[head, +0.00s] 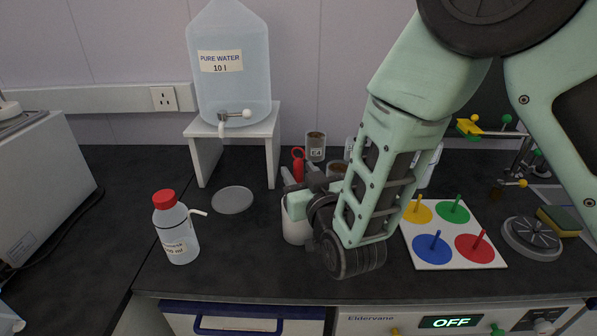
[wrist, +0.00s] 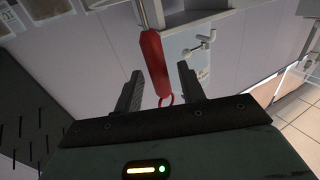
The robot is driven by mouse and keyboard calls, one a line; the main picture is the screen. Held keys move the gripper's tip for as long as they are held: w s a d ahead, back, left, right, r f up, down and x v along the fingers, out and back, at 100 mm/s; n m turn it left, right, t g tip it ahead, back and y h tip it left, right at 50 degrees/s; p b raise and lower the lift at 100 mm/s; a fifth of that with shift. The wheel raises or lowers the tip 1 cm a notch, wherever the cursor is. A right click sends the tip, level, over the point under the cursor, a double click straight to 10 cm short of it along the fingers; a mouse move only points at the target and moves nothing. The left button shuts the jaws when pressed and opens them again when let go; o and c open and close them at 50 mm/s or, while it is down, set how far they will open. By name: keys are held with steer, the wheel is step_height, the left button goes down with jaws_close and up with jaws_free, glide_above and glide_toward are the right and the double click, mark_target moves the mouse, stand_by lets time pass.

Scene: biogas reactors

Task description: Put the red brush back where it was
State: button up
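The red brush (head: 298,158) shows in the head view as a red handle with a ring at its top, standing upright above a white cup (head: 295,228). In the wrist view the red handle (wrist: 155,65) and its ring lie in line with the gap between my fingers, with a thin metal shaft beyond. My gripper (head: 292,178) is at the handle, over the cup. In the wrist view the fingers of my gripper (wrist: 160,72) are apart, with space visible on both sides of the handle. The brush's lower end and much of the cup are hidden.
A water tank (head: 232,95) stands on a white stand (head: 268,130) behind left. A red-capped bottle (head: 176,235) and a grey disc (head: 232,200) are left of the cup. Jars (head: 316,147) stand behind my gripper. A board of coloured discs (head: 455,260) lies right.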

steer(key=p+v, duration=0.2)
steer(key=v, duration=0.8)
steer(key=shift+s+p, duration=0.3)
steer(key=shift+s, duration=0.1)
steer(key=shift+d, duration=0.1)
steer(key=s+n+g+h, duration=0.1)
steer(key=s+n+g, duration=0.1)
steer(key=s+g, duration=0.8)
steer(key=s+d+r+n+g+h, duration=0.1)
steer(key=s+d+r+g+h, duration=0.2)
steer(key=s+d+g, duration=0.3)
steer(key=s+d+h, duration=0.1)
steer(key=s+d, duration=0.2)
steer(key=shift+s+d+r+g+h, duration=0.2)
steer(key=shift+d+r+g+h, duration=0.1)
steer(key=shift+g+h, duration=0.1)
